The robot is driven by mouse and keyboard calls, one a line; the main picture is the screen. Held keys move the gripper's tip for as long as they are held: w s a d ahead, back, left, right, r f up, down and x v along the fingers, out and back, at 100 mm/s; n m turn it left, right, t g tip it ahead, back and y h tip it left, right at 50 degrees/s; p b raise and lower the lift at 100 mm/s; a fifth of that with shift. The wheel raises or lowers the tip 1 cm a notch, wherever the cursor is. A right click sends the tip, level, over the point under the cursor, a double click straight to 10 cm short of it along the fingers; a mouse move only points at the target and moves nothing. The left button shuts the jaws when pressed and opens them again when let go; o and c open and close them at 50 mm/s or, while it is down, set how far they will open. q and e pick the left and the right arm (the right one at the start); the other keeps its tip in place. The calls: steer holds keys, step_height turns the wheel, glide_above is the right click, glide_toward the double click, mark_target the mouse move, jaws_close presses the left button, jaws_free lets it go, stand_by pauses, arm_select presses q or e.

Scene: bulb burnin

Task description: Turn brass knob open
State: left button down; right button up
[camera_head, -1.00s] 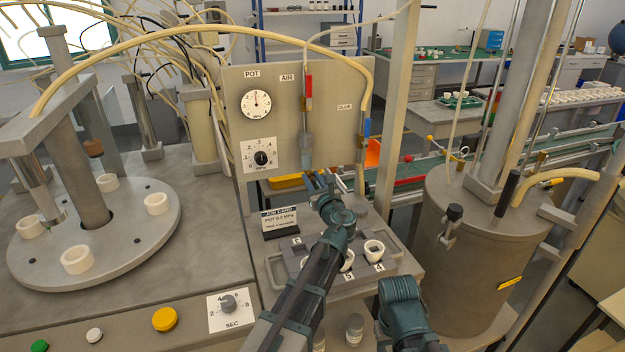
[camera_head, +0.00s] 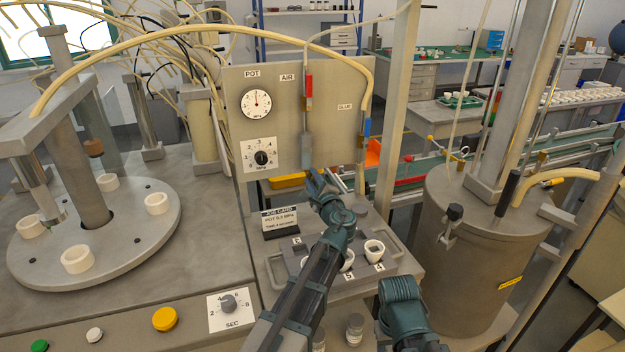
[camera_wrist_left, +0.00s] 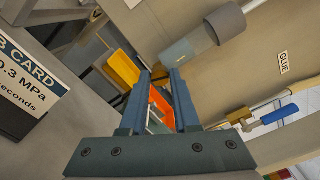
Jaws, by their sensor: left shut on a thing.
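My left gripper (camera_head: 312,174) reaches up to the lower end of the AIR line on the upright panel. The left wrist view shows its two fingers (camera_wrist_left: 163,75) nearly parallel, with their tips against the underside of a grey cylindrical fitting (camera_wrist_left: 190,47). This fitting hangs below the red band of the AIR line in the head view (camera_head: 307,150). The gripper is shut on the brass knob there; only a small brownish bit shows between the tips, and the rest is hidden. My right gripper is out of view.
The panel (camera_head: 340,85) carries the POT gauge (camera_head: 256,103), a dial (camera_head: 262,157) and the GLUE line with its blue sleeve (camera_head: 366,127) close by. The job card (camera_head: 280,222) and cup tray (camera_head: 370,280) lie below. A large grey tank (camera_head: 470,260) stands right.

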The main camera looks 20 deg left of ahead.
arm_select(q)
steer(key=shift+n, duration=2)
steer(key=c, duration=0.7)
jaws_free()
steer(key=shift+o, duration=0.2)
steer(key=shift+s, duration=0.1)
steer(key=v, duration=1.3)
steer(key=shift+s+d, duration=0.25)
